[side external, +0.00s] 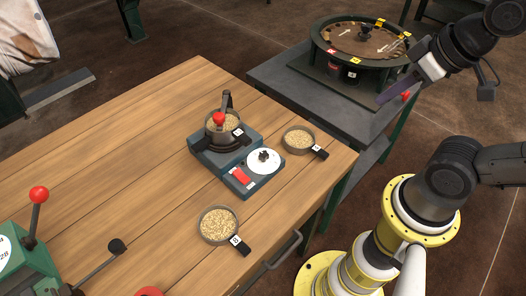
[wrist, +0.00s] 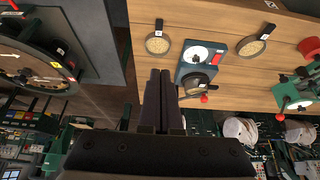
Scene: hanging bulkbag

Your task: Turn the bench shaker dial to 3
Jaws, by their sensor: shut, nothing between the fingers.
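The bench shaker (side external: 203,158) is a blue-grey box on the wooden table. It carries a clamped sieve of grain with a red knob on top. Its white dial (side external: 263,161) with a black knob faces up, beside a red switch (side external: 240,177). The dial's numbers are too small to read. The shaker also shows in the wrist view (wrist: 183,75), with its dial (wrist: 198,54). My gripper (side external: 383,100) is far right of the shaker, raised near the round machine. In the wrist view my gripper (wrist: 160,72) has its fingers together, with nothing between them.
Grain pans (side external: 219,225) (side external: 298,140) with black tags sit either side of the shaker. A green device with a red-knobbed lever (side external: 38,195) stands front left. A round sorting machine (side external: 318,55) rests on the dark side bench (side external: 290,85). The table's middle left is clear.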

